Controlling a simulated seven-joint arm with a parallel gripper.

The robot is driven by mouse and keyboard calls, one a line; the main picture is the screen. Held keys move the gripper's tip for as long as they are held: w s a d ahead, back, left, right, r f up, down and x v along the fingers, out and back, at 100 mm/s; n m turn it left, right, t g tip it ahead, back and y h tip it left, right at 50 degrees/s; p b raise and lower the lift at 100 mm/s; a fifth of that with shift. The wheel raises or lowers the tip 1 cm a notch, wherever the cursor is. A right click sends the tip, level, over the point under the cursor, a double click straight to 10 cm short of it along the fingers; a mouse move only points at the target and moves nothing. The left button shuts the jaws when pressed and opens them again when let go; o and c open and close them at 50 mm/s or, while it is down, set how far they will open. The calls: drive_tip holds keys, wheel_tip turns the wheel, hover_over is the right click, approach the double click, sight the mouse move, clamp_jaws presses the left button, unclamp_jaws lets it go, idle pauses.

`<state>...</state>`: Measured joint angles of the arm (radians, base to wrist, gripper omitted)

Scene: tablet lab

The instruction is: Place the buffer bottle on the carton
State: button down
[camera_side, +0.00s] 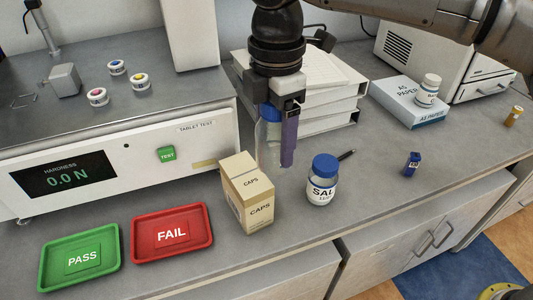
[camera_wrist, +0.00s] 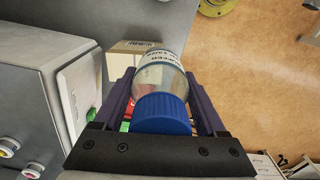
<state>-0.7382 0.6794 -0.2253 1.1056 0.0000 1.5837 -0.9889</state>
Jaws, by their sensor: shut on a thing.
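The buffer bottle, clear with a blue cap and a white label, is upright between the fingers of my gripper (camera_side: 280,150). In the side view the bottle (camera_side: 268,145) is partly hidden by the purple finger. In the wrist view its blue cap (camera_wrist: 162,114) faces the camera between both fingers. The tan carton (camera_side: 247,192) marked CAPS stands on the counter, just in front and to the left of the bottle in the side view. In the wrist view the carton (camera_wrist: 120,62) shows partly behind the bottle. Whether the bottle touches anything beneath is unclear.
A SAL bottle (camera_side: 322,181) with a blue cap stands right of the carton. The red FAIL tray (camera_side: 171,232) and green PASS tray (camera_side: 80,258) lie at front left. The hardness tester (camera_side: 130,160) is left; stacked binders (camera_side: 325,100) stand behind.

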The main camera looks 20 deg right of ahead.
sight(266, 120)
drive_tip(key=shift+w+a+f, duration=0.3)
drive_tip(key=shift+w+f, duration=0.05)
drive_tip(key=shift+f, duration=0.1)
drive_tip(key=shift+w+a+f, duration=0.1)
drive_tip(key=shift+f, duration=0.85)
drive_tip(key=shift+w+a+f, duration=0.1)
drive_tip(key=shift+f, duration=0.8)
drive_tip(key=shift+f, duration=0.15)
unclamp_jaws()
wheel_tip(266, 120, up, 7)
drive_tip(key=shift+r, duration=0.35)
